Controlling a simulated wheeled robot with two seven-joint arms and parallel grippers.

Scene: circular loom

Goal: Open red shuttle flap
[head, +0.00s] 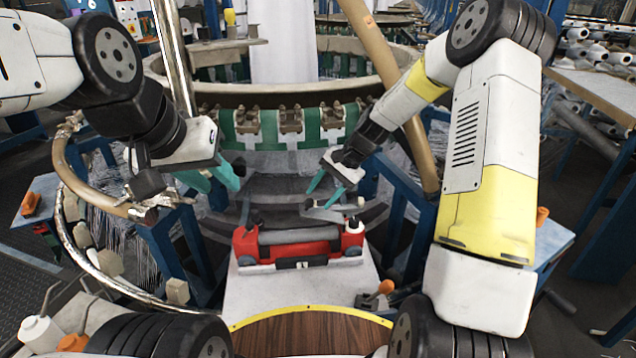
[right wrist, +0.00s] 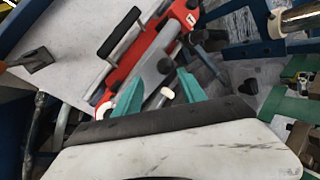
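The red shuttle (head: 242,246) lies on a pale plate in front of me, with a grey cylinder along its top and a black strip on its near side. My right gripper (head: 325,194) is open and empty above and behind the shuttle's right part. In the right wrist view the shuttle (right wrist: 139,54) runs diagonally beyond the open teal fingers (right wrist: 160,88), with a white-ended grey part between them in the picture. I cannot tell whether they touch it. My left gripper (head: 222,186) appears open and empty, above and behind the shuttle's left end. The flap cannot be made out clearly.
The loom's ring with green band (head: 334,116) curves behind the grippers. A wooden surface with yellow edge (head: 310,333) lies in front. The pale plate (head: 262,294) before the shuttle is mostly clear.

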